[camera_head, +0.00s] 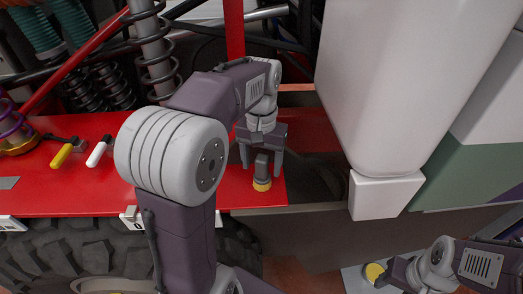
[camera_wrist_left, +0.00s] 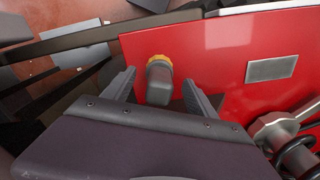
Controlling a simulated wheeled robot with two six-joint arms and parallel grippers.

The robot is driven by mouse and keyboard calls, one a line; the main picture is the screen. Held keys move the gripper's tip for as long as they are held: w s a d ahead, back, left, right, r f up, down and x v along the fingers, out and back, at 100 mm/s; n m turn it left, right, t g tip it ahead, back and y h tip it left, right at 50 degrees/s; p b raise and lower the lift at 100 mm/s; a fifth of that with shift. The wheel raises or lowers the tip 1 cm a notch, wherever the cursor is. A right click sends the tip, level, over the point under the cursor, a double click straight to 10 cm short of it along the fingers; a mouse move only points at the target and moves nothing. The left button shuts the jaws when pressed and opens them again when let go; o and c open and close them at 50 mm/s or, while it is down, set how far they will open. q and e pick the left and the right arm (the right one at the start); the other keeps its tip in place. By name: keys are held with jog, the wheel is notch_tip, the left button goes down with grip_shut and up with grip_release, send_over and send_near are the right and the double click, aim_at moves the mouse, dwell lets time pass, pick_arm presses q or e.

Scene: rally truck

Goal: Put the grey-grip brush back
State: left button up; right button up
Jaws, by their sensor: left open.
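The grey-grip brush (camera_head: 262,172) stands on its yellow end near the right corner of the red panel (camera_head: 215,185). It also shows in the left wrist view (camera_wrist_left: 159,85), where its yellow part points away from me. My left gripper (camera_head: 261,160) is open, with one finger on each side of the brush's grip; I see gaps between both fingers and the grip. My right gripper (camera_head: 396,272) is at the lower right, beside a round yellow piece (camera_head: 374,272). Whether it touches or holds that piece is unclear.
A yellow-handled tool (camera_head: 62,155) and a white-handled tool (camera_head: 98,153) lie on the panel at left. Coil-spring shocks (camera_head: 158,55) rise behind it. A large white body (camera_head: 400,75) stands at right. A tyre (camera_head: 75,255) is below the panel.

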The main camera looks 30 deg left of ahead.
pick_arm(q)
jog(key=r, duration=0.7)
jog(key=shift+s+r, duration=0.2)
jog(key=shift+r, duration=0.5)
jog(key=shift+w, duration=0.1)
